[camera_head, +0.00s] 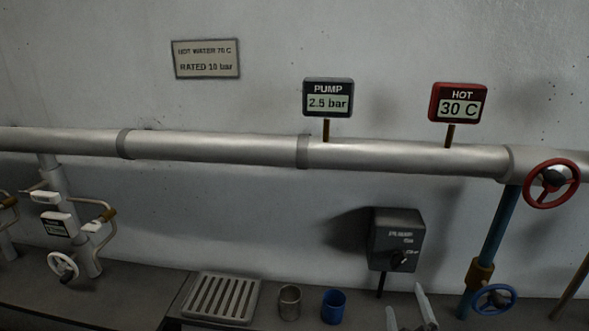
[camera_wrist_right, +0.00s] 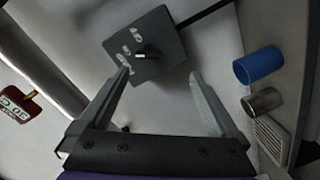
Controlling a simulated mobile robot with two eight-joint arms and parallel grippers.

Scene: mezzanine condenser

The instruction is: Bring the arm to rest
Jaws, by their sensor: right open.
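My right gripper (camera_head: 405,300) shows at the bottom edge of the head view, below the dark pump switch box (camera_head: 395,240). Its two pale fingers are apart with nothing between them. In the right wrist view the open fingers (camera_wrist_right: 159,73) point toward the pump switch box (camera_wrist_right: 145,45), which appears beyond their tips. I see no contact with it. My right arm is below the head view and hidden. My left gripper is not in view.
A steel cup (camera_head: 289,302), a blue cup (camera_head: 334,306) and a slatted drain tray (camera_head: 221,297) stand left of the gripper. A blue valve wheel (camera_head: 494,299) is to its right, a red wheel (camera_head: 551,183) higher. A large pipe (camera_head: 220,148) crosses the wall.

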